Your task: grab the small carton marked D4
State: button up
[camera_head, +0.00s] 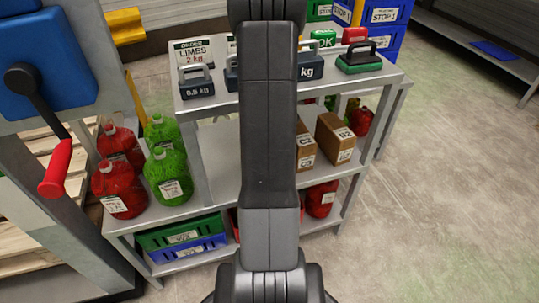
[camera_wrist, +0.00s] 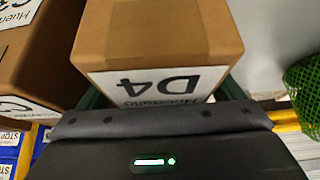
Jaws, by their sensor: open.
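The brown carton marked D4 (camera_wrist: 155,35) fills the upper middle of the wrist view. Its white label (camera_wrist: 158,85) appears upside down and faces my gripper. My gripper (camera_wrist: 160,122) shows as a dark bar across the bottom of the wrist view, open, just in front of the carton's labelled face. Whether it touches the carton I cannot tell. In the head view my arm covers the middle of the shelf, and I cannot make out the D4 carton or my gripper there.
Another carton (camera_wrist: 35,60) stands close at the left. A green edge (camera_wrist: 95,98) shows beside D4, and a green netted item (camera_wrist: 302,90) is at the right. In the head view, cartons (camera_head: 336,138) and red and green bottles (camera_head: 168,176) stand on the shelf unit. Floor at right is clear.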

jog(key=shift+f, duration=0.2)
dwell(0.5)
jog(key=shift+c, duration=0.2)
jog(key=c, duration=1.8)
grip_shut()
jog(key=shift+r, duration=0.15)
